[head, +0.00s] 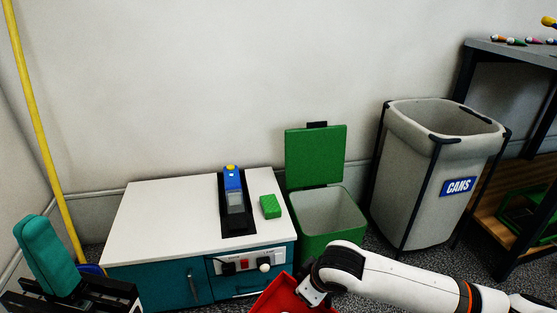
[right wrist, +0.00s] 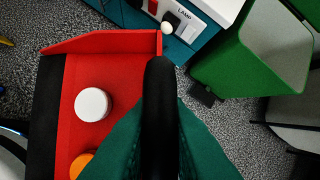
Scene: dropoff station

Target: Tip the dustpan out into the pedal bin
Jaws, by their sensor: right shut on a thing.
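The red dustpan (head: 275,297) shows at the bottom edge of the head view, partly cut off. In the right wrist view the dustpan (right wrist: 110,46) holds a white round piece (right wrist: 91,104) and an orange piece (right wrist: 80,165). My right gripper (right wrist: 162,125) is shut on its black handle (right wrist: 159,85). The green pedal bin (head: 318,250) stands on the floor behind the dustpan with its lid (head: 316,156) up; its pale inside looks empty where visible. It also shows in the right wrist view (right wrist: 220,68). My left gripper (head: 48,255) is at lower left, away from everything; its finger gap is unclear.
A white-topped teal cabinet (head: 160,215) stands left of the bin, bearing a blue-grey device (head: 234,190) and a green block (head: 270,206). A grey CANS bin (head: 415,190) stands to the right, then a shelf (head: 510,52). A yellow pole (head: 40,130) leans at left.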

